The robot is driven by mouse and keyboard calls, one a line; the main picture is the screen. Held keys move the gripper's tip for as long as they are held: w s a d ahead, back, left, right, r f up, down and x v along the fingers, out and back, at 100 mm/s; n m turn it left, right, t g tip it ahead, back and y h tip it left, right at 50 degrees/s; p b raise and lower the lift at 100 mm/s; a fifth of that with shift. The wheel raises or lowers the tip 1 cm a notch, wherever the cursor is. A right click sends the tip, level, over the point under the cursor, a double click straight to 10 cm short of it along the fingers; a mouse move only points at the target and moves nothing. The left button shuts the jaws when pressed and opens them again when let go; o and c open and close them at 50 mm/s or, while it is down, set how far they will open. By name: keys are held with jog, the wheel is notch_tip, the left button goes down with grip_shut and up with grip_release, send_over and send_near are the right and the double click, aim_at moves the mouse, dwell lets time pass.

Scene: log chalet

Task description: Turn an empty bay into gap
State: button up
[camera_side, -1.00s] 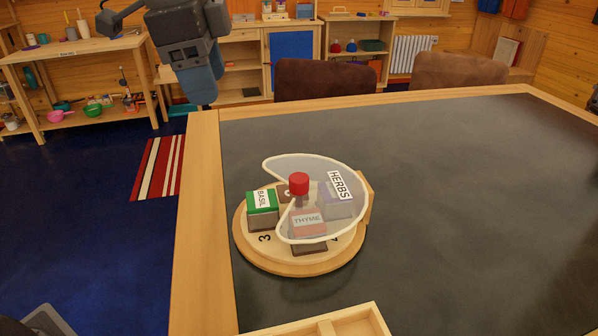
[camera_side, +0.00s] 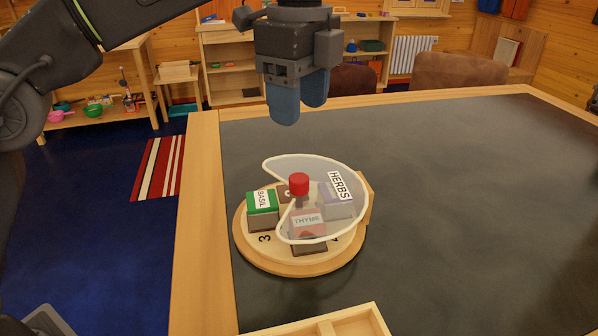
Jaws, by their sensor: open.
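A round wooden turntable (camera_side: 300,268) stands on the dark table top. A see-through cover (camera_side: 345,185) with a white rim and a HERBS label lies over most of it. The cover's gap faces left. A green-topped BASIL box (camera_side: 263,208) shows in the gap, with the number 3 by it. A THYME box (camera_side: 308,226) and a purplish box (camera_side: 338,200) sit under the cover. A brown piece (camera_side: 284,191) at the back is partly hidden. A red knob (camera_side: 299,184) rises at the centre. My gripper (camera_side: 298,112) is open and empty, above and behind the turntable.
A wooden tray (camera_side: 330,325) with a divider shows at the front edge of the picture, partly cut off. The table top (camera_side: 470,200) is clear to the right. Chairs (camera_side: 458,70) stand behind the table.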

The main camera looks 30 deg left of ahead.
aim_at(299, 178)
notch_tip(299, 178, down, 12)
jog(key=shift+r, duration=0.25)
jog(key=shift+c, duration=0.2)
jog(key=c, duration=0.9)
